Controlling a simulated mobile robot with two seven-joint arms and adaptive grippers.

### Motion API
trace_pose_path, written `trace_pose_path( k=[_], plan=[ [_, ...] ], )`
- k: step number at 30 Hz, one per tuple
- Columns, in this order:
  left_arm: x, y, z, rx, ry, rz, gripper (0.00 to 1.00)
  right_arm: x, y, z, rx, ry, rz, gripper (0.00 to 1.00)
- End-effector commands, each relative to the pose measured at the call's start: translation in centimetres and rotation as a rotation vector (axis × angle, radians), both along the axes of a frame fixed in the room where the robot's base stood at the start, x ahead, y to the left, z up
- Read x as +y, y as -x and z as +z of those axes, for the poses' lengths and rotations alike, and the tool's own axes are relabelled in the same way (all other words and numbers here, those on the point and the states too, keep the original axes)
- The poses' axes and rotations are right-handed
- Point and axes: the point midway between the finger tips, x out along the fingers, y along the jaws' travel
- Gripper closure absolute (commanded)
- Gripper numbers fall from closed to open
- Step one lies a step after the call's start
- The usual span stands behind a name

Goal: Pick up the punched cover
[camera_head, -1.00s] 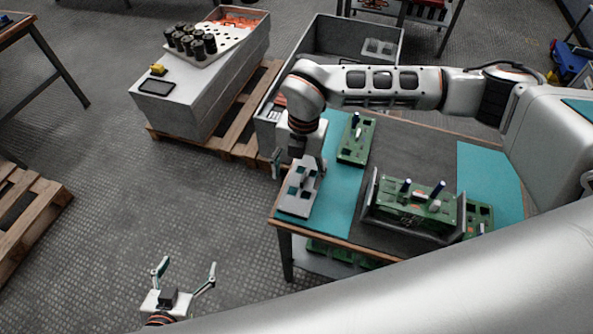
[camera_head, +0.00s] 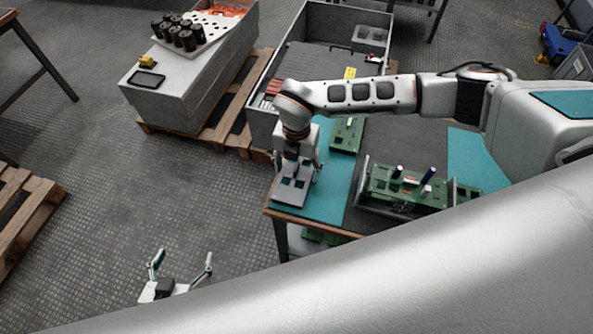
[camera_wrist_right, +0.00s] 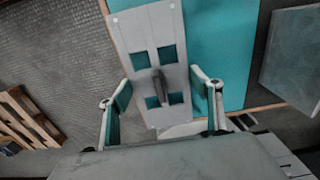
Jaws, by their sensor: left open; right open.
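The punched cover (camera_head: 289,191) is a flat grey plate with square cut-outs, at the left end of the workbench on a teal mat. In the right wrist view, the cover (camera_wrist_right: 147,33) has a dark upright handle in its middle, between several square holes. My right gripper (camera_head: 296,176) is open over the cover and hides its far part in the head view. In the wrist view, its two fingers (camera_wrist_right: 160,92) stand either side of the cover, with the handle between them; contact cannot be told. My left gripper (camera_head: 183,262) is open and empty, above the floor.
A green circuit board (camera_head: 347,135) lies behind the cover on the bench. A rack holding a green board (camera_head: 408,187) stands to the right. A grey bin (camera_head: 262,125) is behind the bench, and a grey cabinet (camera_head: 190,95) on a pallet is at back left.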

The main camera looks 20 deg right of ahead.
Motion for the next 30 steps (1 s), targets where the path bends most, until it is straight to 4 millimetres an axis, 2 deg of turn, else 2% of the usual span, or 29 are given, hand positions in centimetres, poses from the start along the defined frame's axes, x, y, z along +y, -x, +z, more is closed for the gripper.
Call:
trace_pose_path(
  k=[3, 4, 7, 20, 26, 30],
  plan=[
    [0.0, 0.0, 0.0, 0.000, 0.000, 0.000, 0.20, 0.0, 0.0, 0.0, 0.000, 0.000, 0.000, 0.36],
    [0.0, 0.0, 0.0, 0.000, 0.000, 0.000, 0.20, 0.0, 0.0, 0.0, 0.000, 0.000, 0.000, 0.41],
    [0.0, 0.0, 0.0, -0.001, 0.000, 0.000, 0.20, 0.0, 0.0, 0.0, 0.000, 0.000, 0.000, 0.66],
    [0.0, -0.1, 0.1, -0.003, 0.001, 0.000, 0.20, 0.0, -0.1, 0.7, -0.002, -0.001, 0.000, 0.66],
    [0.0, -0.1, 0.0, -0.003, 0.001, 0.000, 0.20, 0.0, -0.2, 2.8, -0.005, -0.002, 0.001, 0.66],
    [0.0, -0.1, -0.1, -0.003, 0.000, -0.001, 0.20, 0.1, -0.2, 5.4, -0.006, -0.002, 0.001, 0.66]
  ],
)
